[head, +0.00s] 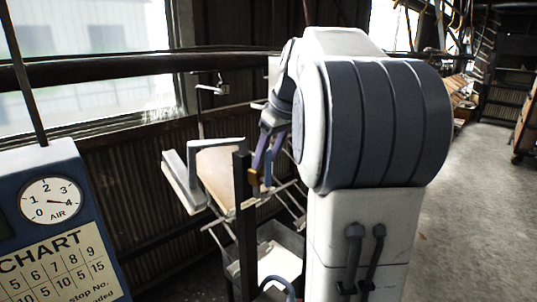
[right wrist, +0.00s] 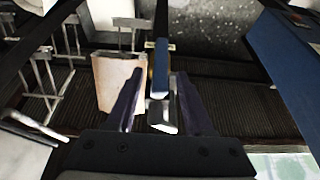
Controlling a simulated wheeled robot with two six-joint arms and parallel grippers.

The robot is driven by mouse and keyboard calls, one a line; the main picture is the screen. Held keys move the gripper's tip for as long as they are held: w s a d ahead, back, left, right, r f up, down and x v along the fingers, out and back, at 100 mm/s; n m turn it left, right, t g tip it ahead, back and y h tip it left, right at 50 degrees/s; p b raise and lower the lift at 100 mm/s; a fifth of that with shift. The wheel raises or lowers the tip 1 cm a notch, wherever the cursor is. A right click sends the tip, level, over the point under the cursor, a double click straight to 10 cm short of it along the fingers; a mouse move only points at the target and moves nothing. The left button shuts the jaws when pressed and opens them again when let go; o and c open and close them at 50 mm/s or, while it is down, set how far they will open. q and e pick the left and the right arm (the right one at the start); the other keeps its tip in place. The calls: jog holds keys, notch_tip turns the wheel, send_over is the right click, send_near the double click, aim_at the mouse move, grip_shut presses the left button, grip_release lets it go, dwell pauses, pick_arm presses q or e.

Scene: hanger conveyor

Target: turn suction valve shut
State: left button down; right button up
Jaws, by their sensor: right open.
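My right gripper (head: 263,170) is open, its purple fingers pointing down close to a small brass-coloured fitting (head: 253,180) beside a dark upright post (head: 246,222). In the right wrist view, a blue bar (right wrist: 161,72) and a pale metal end piece (right wrist: 162,116) appear between the spread fingers. The blue bar looks like the valve's handle, though I cannot tell for sure. The brass-coloured part (right wrist: 150,44) shows just beyond the fingertips. I see no clear contact between the fingers and the bar. My left gripper is not in view.
A blue panel with an air gauge (head: 50,201) and chart stands at the left. Open concrete floor (head: 480,215) lies at the far right.

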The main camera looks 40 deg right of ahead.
grip_shut()
dwell(1.3)
